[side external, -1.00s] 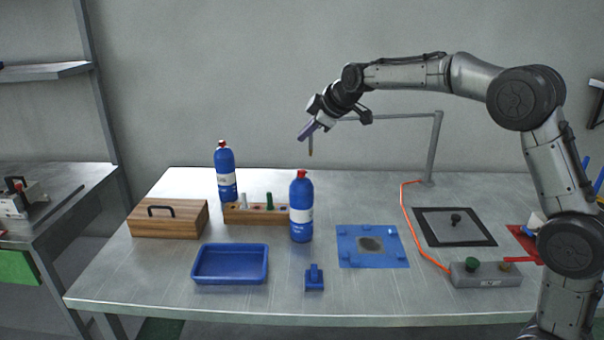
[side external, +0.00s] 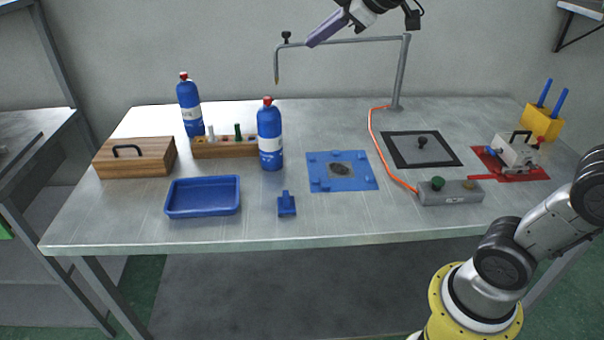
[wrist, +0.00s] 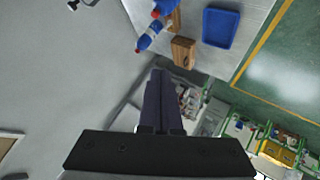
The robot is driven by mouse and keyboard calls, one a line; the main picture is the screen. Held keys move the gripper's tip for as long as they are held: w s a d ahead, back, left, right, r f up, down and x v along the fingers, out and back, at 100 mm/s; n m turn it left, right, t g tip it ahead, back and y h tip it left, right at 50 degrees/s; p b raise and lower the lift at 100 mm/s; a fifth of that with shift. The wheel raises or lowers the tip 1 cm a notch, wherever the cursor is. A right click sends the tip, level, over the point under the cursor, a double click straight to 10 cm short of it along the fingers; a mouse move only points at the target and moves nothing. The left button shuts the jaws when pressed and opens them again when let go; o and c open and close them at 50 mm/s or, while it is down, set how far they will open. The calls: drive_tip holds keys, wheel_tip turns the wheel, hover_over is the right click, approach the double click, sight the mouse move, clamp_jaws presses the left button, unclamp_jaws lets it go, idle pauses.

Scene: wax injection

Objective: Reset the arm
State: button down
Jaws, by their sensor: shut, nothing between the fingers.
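My gripper (side external: 312,42) is at the top of the side external view, held high above the back of the table. Its purple-grey fingers point down to the left and are closed together with nothing between them. In the wrist view the shut fingers (wrist: 161,100) point away from the camera. My upper arm is cut off by the top edge of the side external view.
Two blue bottles (side external: 191,110) (side external: 270,140), a wooden box (side external: 135,160), a blue tray (side external: 203,212) and a blue mat (side external: 365,184) are on the table. A grey stand (side external: 402,75) with a long horizontal bar rises at the back, close to my gripper.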

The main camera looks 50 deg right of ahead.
drive_tip(key=s+f+m+g, duration=0.2)
drive_tip(key=s+f, duration=0.6)
drive_tip(key=s, duration=0.4)
drive_tip(key=s+a+f+m+g, duration=0.1)
drive_tip(key=s+f+m+g, duration=0.1)
drive_tip(key=s+f+m, duration=0.3)
drive_tip(key=s+f, duration=0.4)
drive_tip(key=s, duration=0.3)
drive_tip(key=shift+f+m+g, duration=0.25)
drive_tip(key=shift+m+g, duration=0.05)
